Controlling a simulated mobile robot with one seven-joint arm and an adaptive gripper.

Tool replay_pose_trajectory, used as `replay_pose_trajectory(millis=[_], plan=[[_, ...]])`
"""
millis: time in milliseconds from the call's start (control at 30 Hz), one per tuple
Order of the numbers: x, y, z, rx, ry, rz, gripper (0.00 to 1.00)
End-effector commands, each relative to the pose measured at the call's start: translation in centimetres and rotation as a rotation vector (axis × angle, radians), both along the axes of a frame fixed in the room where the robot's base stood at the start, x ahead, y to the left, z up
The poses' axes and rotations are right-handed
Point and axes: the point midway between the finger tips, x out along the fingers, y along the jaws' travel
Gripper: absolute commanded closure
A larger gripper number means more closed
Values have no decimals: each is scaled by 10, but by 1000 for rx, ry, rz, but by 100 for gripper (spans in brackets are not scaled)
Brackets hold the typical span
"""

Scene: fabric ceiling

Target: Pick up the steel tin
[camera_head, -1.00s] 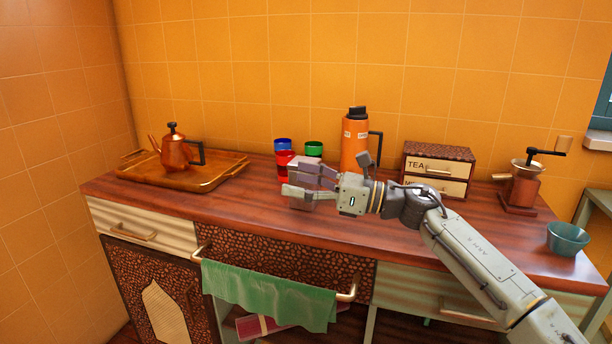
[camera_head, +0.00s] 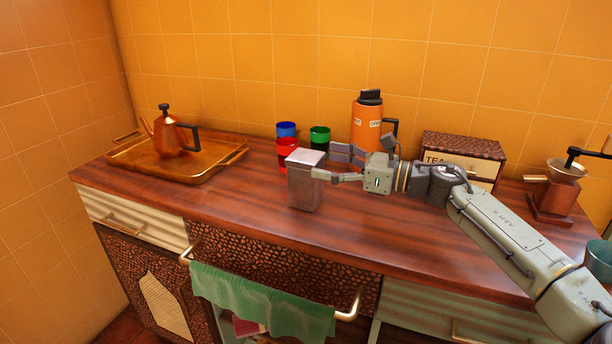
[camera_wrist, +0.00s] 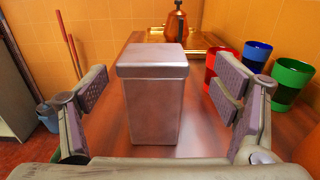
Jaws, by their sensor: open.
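The steel tin (camera_head: 304,188) is a grey, square-sided box with a lid, standing upright on the wooden counter. My gripper (camera_head: 333,164) is open, just right of the tin in the head view, with its fingers pointing at it. In the wrist view the tin (camera_wrist: 152,105) stands ahead, between the two spread fingers (camera_wrist: 163,85), with gaps on both sides. The tin is not held. In the head view one fingertip overlaps its right edge; I cannot tell whether they touch.
Red (camera_head: 287,157), blue (camera_head: 286,130) and green (camera_head: 319,138) cups stand close behind the tin. An orange flask (camera_head: 366,130) is behind my gripper. A tray (camera_head: 205,177) with a copper kettle (camera_head: 170,140) is left. The counter between tray and tin is clear.

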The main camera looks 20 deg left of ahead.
Motion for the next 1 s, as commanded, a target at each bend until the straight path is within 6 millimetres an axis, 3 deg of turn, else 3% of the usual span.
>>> replay_pose_trajectory(millis=[400, 667, 1000], plan=[[-4, 51, 4, 0, 0, -1, 18], [-4, 54, 2, 0, 1, -3, 18], [-4, 53, 2, 1, 1, -3, 40]])
